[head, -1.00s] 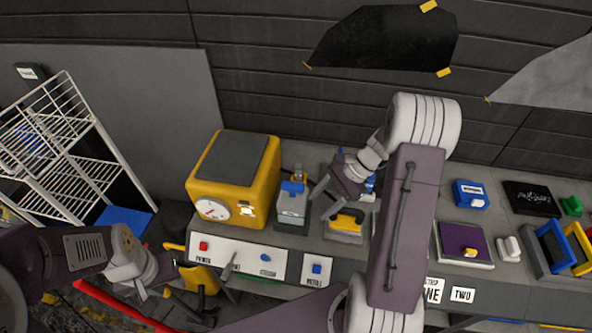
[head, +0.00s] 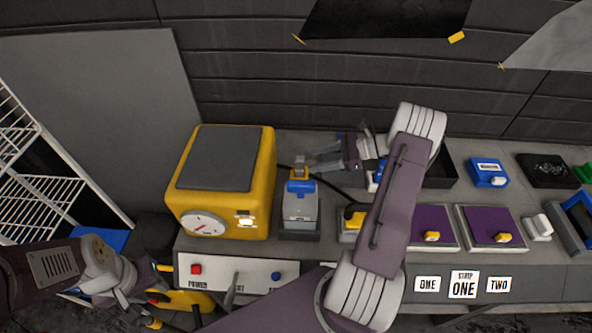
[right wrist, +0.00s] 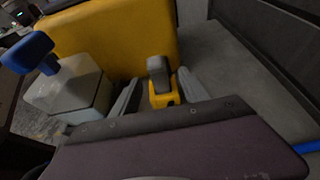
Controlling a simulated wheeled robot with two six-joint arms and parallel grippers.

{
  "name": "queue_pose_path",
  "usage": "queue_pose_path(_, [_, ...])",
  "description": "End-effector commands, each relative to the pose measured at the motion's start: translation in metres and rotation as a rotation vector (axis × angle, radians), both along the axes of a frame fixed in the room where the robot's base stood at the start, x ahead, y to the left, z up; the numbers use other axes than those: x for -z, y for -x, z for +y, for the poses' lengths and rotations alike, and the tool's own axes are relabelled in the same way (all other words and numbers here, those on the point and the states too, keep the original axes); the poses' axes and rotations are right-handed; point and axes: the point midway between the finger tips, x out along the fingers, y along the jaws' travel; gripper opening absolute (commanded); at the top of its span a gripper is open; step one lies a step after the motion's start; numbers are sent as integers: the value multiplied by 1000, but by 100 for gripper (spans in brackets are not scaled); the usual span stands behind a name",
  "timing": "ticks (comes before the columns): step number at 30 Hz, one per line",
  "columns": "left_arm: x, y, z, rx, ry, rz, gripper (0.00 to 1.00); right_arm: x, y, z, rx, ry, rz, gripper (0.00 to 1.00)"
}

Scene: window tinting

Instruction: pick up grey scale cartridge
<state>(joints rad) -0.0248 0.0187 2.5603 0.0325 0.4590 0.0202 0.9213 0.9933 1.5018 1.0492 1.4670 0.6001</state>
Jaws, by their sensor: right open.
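A small grey-topped block with a yellow base (head: 300,167) stands behind a pale grey box with a blue handle (head: 299,208). I cannot tell for sure which is the grey scale cartridge. My right gripper (head: 312,158) is open, its fingers pointing left at the small block. In the right wrist view the block (right wrist: 161,92) sits between the two open fingers (right wrist: 158,76), with no clear grip on it. The grey box (right wrist: 70,88) is left of the fingers there. My left gripper (head: 140,298) is low at the left, below the bench front; its jaw state is unclear.
A yellow machine with a dial (head: 222,200) stands left of the grey box. Purple pads (head: 430,220) and a blue box (head: 487,172) lie to the right. A white wire rack (head: 40,195) is at far left. The dark wall is close behind the bench.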

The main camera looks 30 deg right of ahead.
Motion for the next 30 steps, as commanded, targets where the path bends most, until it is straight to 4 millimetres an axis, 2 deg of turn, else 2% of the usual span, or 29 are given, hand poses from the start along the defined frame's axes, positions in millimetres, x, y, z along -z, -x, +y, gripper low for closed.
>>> queue_pose_path(6, [-11, 0, 0, 0, 0, 0, 36, 9, -14, 26, -6, -1, 2, 53])
queue_pose_path(11, [-14, 0, 0, 0, 0, 0, 36, 14, -19, 34, -3, -1, 2, 53])
queue_pose_path(15, [-26, 0, 0, 0, 0, 0, 36, 22, -28, 56, -6, -2, 4, 53])
queue_pose_path(18, [-27, 0, 0, 0, 0, 0, 36, 30, -36, 67, -4, -1, 3, 53])
queue_pose_path(26, [-27, 0, 0, 0, 0, 0, 36, 34, -39, 72, -2, 1, 0, 53])
queue_pose_path(28, [-27, 0, 0, 0, 0, 0, 36, 34, -39, 72, -2, 2, 1, 39])
queue_pose_path(30, [-27, 0, 0, 0, 0, 0, 36, 34, -39, 72, -2, 2, 1, 19])
